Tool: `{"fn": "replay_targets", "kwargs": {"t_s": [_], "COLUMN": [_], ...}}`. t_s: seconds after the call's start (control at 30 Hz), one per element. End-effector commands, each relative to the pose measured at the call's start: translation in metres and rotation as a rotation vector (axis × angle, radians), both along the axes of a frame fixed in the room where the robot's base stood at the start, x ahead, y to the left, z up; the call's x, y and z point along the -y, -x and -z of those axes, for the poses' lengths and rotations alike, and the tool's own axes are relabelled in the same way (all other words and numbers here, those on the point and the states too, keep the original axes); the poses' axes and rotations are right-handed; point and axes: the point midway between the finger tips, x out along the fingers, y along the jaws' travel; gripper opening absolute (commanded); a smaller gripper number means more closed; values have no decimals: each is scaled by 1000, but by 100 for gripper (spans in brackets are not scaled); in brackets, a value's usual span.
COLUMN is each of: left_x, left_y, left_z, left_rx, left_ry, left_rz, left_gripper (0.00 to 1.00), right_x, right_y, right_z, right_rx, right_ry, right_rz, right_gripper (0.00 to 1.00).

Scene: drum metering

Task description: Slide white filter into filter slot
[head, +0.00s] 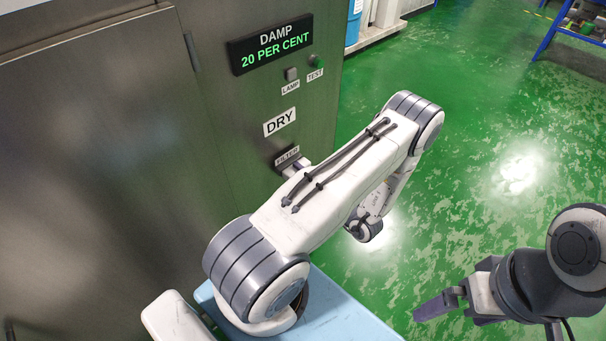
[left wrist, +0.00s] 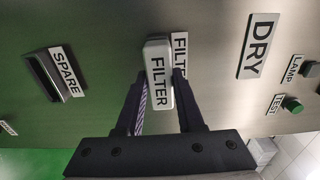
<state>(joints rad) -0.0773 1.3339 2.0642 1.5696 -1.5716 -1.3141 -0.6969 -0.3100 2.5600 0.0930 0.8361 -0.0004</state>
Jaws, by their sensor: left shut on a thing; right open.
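The white filter (left wrist: 157,60), a block with a FILTER label on its near face, is between the fingers of my left gripper (left wrist: 160,98), which is shut on it. In the head view a small pale part of the filter (head: 297,168) shows at the cabinet face, beside the filter slot (head: 287,155). The slot's own FILTER label (left wrist: 180,52) is partly covered by the filter in the left wrist view. The slot opening is hidden, so I cannot tell how far in the filter is. My right gripper (head: 440,303) is open and empty, well away at lower right.
The steel cabinet carries a DRY label (head: 280,122), a LAMP (head: 291,74), a green TEST button (head: 318,62) and a display (head: 270,44) reading DAMP 20 PER CENT. A SPARE slot (left wrist: 47,75) is left of the filter in the wrist view. Green floor is open at right.

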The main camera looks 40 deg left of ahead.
Motion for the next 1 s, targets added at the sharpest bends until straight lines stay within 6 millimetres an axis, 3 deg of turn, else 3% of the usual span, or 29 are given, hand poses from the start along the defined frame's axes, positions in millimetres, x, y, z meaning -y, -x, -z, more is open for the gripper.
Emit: {"fn": "replay_targets", "kwargs": {"t_s": [0.03,0.1,0.13,0.53,1.0], "left_x": [-1,0,0,7,90], "left_y": [0,0,0,0,6], "left_z": [0,0,0,1,1], "left_rx": [0,0,0,0,2], "left_ry": [-1,-1,-1,0,0], "left_rz": [0,0,0,2,5], "left_gripper": [41,67,72,72,72], "right_x": [0,0,0,0,0], "right_y": [0,0,0,0,0], "right_z": [0,0,0,2,15], "right_rx": [0,0,0,0,0], "right_ry": [0,0,0,0,0], "right_rz": [0,0,0,0,0], "right_gripper": [100,100,100,100,100]}}
